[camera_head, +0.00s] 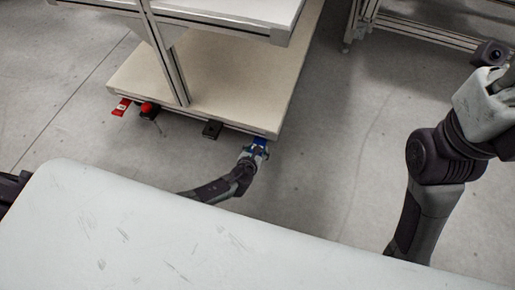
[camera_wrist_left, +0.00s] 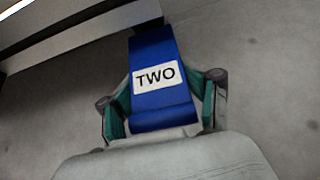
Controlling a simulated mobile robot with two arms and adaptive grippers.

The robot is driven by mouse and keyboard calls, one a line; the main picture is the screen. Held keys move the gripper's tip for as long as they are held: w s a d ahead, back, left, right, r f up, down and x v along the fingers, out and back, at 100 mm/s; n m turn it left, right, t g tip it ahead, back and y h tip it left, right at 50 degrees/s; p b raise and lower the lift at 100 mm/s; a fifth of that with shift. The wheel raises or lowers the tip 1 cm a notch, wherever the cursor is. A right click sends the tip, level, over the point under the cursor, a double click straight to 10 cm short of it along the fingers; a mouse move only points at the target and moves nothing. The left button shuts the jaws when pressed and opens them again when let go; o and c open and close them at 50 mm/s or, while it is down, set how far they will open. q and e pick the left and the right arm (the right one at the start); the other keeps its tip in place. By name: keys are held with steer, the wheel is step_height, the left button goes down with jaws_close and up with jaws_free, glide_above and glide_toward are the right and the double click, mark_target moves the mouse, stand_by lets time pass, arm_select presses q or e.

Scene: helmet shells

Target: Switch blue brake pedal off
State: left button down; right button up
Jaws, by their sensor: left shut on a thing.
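The blue brake pedal (camera_wrist_left: 160,105) carries a white label reading "TWO" and sticks out from the cart's lower edge. In the head view the blue pedal (camera_head: 260,142) is small at the cart's near right corner. My left gripper (camera_head: 255,150) reaches down to it from the left. In the left wrist view my left gripper (camera_wrist_left: 160,112) has its green-padded fingers on both sides of the pedal, shut on it. My right arm is raised at the right of the head view, and its gripper's fingers are not clearly shown.
The cart's pale lower deck (camera_head: 215,85) and metal post (camera_head: 165,50) stand above the pedal. A red pedal (camera_head: 121,106), a red knob-like part (camera_head: 147,107) and a black pedal (camera_head: 212,129) line the same edge. Bare floor (camera_head: 340,150) lies to the right.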

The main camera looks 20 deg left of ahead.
arm_select(q)
steer(key=shift+c, duration=2.4)
jaws_free()
steer(key=shift+w+r, duration=0.2)
steer(key=shift+s+f, duration=0.1)
steer(key=shift+s, duration=0.15)
steer(key=shift+s, duration=0.25)
steer(key=v, duration=0.6)
steer(key=shift+s+r, duration=0.3)
steer(key=shift+r, duration=0.05)
